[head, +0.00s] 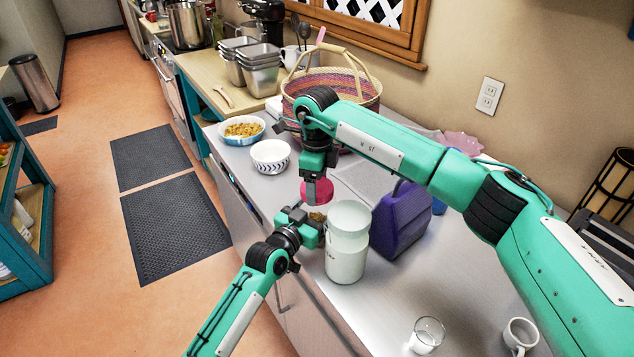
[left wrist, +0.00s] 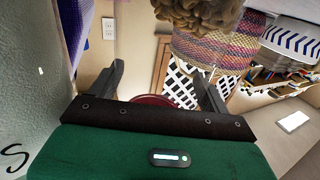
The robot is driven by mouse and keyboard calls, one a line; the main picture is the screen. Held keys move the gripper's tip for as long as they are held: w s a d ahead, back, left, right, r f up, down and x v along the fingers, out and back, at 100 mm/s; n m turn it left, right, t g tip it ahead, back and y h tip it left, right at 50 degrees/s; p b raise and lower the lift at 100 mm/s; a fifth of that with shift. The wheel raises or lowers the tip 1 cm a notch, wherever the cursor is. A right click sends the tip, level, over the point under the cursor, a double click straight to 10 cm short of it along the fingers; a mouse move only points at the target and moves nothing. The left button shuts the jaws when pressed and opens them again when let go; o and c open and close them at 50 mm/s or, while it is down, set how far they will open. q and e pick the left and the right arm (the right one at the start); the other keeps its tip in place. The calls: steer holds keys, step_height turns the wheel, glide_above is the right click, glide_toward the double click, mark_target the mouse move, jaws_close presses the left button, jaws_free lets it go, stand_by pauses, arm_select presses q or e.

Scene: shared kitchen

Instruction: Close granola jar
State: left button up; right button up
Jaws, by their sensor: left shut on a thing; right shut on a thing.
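The granola jar (head: 318,216) is mostly hidden behind my left gripper and the white canister; a bit of brown content shows. My left gripper (head: 311,231) is shut on the jar. In the left wrist view, its fingers (left wrist: 162,85) stand either side of what looks like clear glass, with a brown granola clump (left wrist: 195,12) at the top edge. My right gripper (head: 317,176) points down from above, shut on a pinkish-red lid (head: 317,191). The lid is tilted, directly above the jar; I cannot tell whether they touch. A dark red edge of it (left wrist: 152,99) shows in the left wrist view.
A white canister (head: 346,262) stands close right of my left gripper, with a purple container (head: 398,222) beyond. A bowl (head: 270,156), a food dish (head: 242,130) and a woven basket (head: 365,95) stand farther back. A glass (head: 428,335) and mug (head: 520,335) are near the front.

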steer(key=m, duration=0.6)
steer(key=o, duration=1.1)
steer(key=shift+r, duration=2.3)
steer(key=shift+c, duration=0.4)
steer(key=shift+r+n, duration=0.6)
steer(key=shift+n, duration=0.5)
step_height(320, 180, up, 2)
steer(key=n, duration=0.4)
steer(key=shift+r+n, duration=0.1)
steer(key=shift+n, duration=0.3)
